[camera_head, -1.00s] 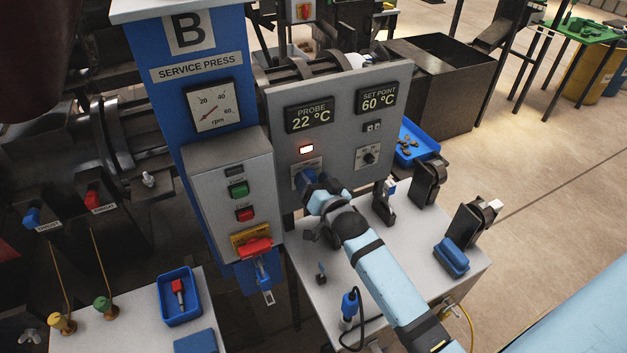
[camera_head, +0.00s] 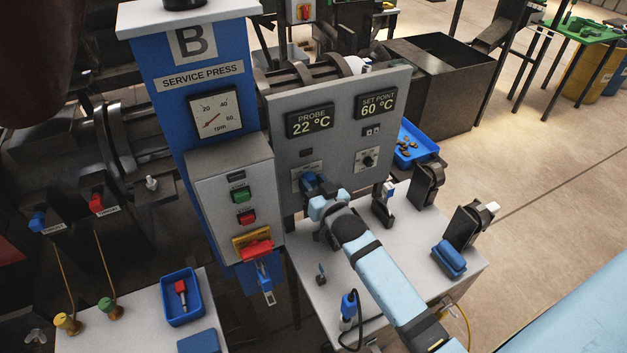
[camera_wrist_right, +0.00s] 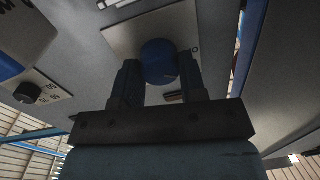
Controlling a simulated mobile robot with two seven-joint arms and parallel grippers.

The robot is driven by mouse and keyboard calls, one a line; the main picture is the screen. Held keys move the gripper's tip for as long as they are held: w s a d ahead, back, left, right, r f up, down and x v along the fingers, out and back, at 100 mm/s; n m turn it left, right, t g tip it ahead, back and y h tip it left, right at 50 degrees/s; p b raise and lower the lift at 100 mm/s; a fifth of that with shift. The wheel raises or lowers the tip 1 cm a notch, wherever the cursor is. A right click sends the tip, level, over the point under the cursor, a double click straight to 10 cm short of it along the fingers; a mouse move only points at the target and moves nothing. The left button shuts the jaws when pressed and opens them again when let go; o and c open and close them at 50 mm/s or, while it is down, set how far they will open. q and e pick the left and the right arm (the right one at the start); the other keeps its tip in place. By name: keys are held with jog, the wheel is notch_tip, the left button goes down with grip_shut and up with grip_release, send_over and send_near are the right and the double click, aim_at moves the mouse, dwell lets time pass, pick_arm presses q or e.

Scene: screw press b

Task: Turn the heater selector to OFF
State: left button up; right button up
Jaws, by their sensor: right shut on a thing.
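The heater selector is a blue knob (camera_wrist_right: 159,62) on a pale plate (camera_wrist_right: 118,40) on the grey heater panel (camera_head: 285,150). The indicator lamp (camera_head: 306,153) above the selector is dark. The plate's markings are mostly hidden. My left gripper is not in view.
The panel shows a probe display (camera_head: 310,121) of 22 °C and a set point display (camera_head: 377,103) of 60 °C. A small black dial (camera_head: 368,161) is to the right. A red-handled switch (camera_head: 257,249) is at the left. Several tools stand on the white table (camera_head: 400,250) below.

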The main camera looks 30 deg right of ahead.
jog(key=shift+r+n+p, duration=0.1)
jog(key=shift+n+p, duration=0.2)
jog(key=shift+n, duration=0.5)
jog(key=shift+a+n+p, duration=0.1)
jog(key=shift+n+p, duration=0.35)
jog(key=shift+n, duration=0.95)
jog(key=o, duration=0.9)
jog(key=shift+s+a+r+b, duration=0.1)
jog(key=shift+s+b, duration=0.55)
jog(key=shift+s, duration=2.8)
jog(key=shift+s+r+b, duration=0.1)
jog(key=shift+s+b, duration=0.5)
jog(key=shift+s, duration=2.85)
